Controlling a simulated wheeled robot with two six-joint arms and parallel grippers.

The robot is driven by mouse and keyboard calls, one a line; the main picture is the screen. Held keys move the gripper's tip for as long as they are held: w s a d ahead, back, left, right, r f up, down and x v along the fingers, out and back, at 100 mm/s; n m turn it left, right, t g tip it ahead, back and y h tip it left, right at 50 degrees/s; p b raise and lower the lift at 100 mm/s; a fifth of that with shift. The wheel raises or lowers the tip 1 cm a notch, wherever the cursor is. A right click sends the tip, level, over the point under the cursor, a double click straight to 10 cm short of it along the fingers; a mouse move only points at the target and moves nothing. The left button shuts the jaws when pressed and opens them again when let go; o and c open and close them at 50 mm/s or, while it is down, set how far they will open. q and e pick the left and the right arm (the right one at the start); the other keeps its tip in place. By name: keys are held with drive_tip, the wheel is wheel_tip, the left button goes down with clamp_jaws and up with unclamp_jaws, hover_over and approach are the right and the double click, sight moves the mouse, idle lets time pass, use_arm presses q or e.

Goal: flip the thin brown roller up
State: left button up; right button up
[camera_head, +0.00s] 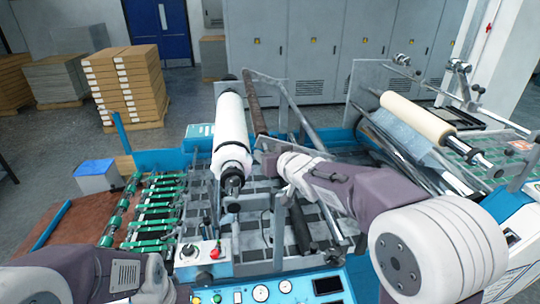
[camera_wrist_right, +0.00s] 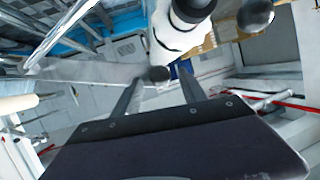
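The thin brown roller (camera_head: 254,106) is a narrow dark-brown bar in the head view. It runs from the back frame towards me, just right of the large white roll (camera_head: 231,130), and its near end lies by my right gripper. My right gripper (camera_head: 263,150) is at that near end. In the right wrist view its two fingers (camera_wrist_right: 160,88) are apart, with a dark round end (camera_wrist_right: 158,73) just beyond and between the tips. I cannot tell whether they touch it. My left arm is at the bottom left; its fingers are not clear.
A grey metal bar (camera_wrist_right: 85,75) crosses the right wrist view close to the fingers. A cream roll (camera_head: 417,117) is mounted at the right. The control panel (camera_head: 265,292) is at the front, and green feed belts (camera_head: 150,215) are at the left. Stacked boxes (camera_head: 125,85) stand behind.

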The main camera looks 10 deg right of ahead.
drive_tip(key=shift+d, duration=0.1)
drive_tip(key=p+v, duration=0.1)
drive_tip(key=v, duration=0.8)
drive_tip(key=shift+p, duration=0.3)
drive_tip(key=shift+w+f, duration=0.1)
drive_tip(key=s+d+f+m+g+h, duration=0.1)
drive_tip(key=s+d+f+g+h, duration=0.2)
drive_tip(key=f, duration=0.5)
drive_tip(key=s+d+f+m+g+h, duration=0.1)
drive_tip(key=s+d+f+g, duration=0.3)
drive_tip(key=f, duration=0.4)
drive_tip(key=s+d+f+g, duration=0.2)
drive_tip(key=s+f+g, duration=0.2)
drive_tip(key=s+f, duration=0.6)
drive_tip(key=s+f+b, duration=0.2)
drive_tip(key=f+b, duration=0.8)
drive_tip(key=s+a+f+g+b, duration=0.1)
drive_tip(key=s+f+b, duration=0.2)
drive_tip(key=f+b, duration=0.7)
drive_tip(key=shift+f+y, duration=0.3)
